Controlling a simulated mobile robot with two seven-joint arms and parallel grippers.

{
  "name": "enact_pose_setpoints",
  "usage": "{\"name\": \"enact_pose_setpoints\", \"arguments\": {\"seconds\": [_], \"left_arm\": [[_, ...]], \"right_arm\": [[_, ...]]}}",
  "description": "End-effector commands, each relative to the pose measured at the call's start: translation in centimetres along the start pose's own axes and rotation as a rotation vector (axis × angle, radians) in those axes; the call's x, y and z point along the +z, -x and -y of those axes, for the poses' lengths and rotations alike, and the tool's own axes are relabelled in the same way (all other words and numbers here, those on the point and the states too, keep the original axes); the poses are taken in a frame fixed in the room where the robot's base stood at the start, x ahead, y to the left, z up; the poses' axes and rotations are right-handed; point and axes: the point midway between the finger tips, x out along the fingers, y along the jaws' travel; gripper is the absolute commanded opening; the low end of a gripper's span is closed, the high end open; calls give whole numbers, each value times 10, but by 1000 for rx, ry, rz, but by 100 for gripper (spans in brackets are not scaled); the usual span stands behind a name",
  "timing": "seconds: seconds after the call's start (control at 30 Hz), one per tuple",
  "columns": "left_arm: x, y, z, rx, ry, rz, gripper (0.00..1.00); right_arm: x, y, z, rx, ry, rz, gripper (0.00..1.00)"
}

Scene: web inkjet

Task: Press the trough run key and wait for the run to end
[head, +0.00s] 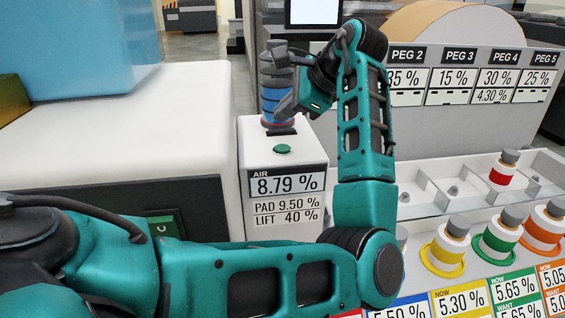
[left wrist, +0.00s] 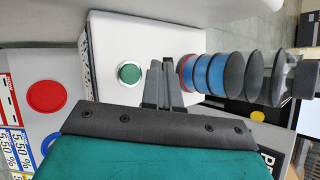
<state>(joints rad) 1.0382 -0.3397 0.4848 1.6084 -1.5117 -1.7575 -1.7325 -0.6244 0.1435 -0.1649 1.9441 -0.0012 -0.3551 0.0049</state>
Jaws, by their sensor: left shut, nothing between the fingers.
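A round green button (head: 282,149) sits on top of a white box (head: 311,152) whose panel reads AIR 8.79 %, PAD 9.50 % and LIFT 40 %. I cannot tell which control is the trough run key. My left gripper (head: 282,129) is shut and empty, over the box top just behind the button. In the left wrist view the shut fingers (left wrist: 160,84) are close beside the green button (left wrist: 129,73); contact cannot be told. Another green key (head: 163,227) is on the dark front at lower left, partly hidden by my arm. My right gripper is out of view.

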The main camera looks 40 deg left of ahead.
Motion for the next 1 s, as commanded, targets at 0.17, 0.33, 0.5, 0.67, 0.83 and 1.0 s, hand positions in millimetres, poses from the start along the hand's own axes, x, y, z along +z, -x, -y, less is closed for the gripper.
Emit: {"name": "enact_pose_setpoints", "arguments": {"seconds": [0.17, 0.33, 0.5, 0.67, 0.83, 1.0], "left_arm": [[-12, -17, -12, -1, 2, -1, 0], [-18, -25, -18, 0, 0, 2, 0], [-21, -30, -21, 0, 0, 0, 0], [-22, -30, -21, 0, 1, 0, 0], [-22, -30, -21, 0, 1, 0, 0], [-22, -29, -21, 0, 1, 0, 0]], "right_arm": [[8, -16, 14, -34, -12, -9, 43], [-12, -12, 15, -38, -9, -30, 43], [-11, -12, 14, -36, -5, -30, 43], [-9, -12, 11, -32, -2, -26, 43], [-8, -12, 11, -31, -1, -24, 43], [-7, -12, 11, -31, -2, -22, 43]]}}
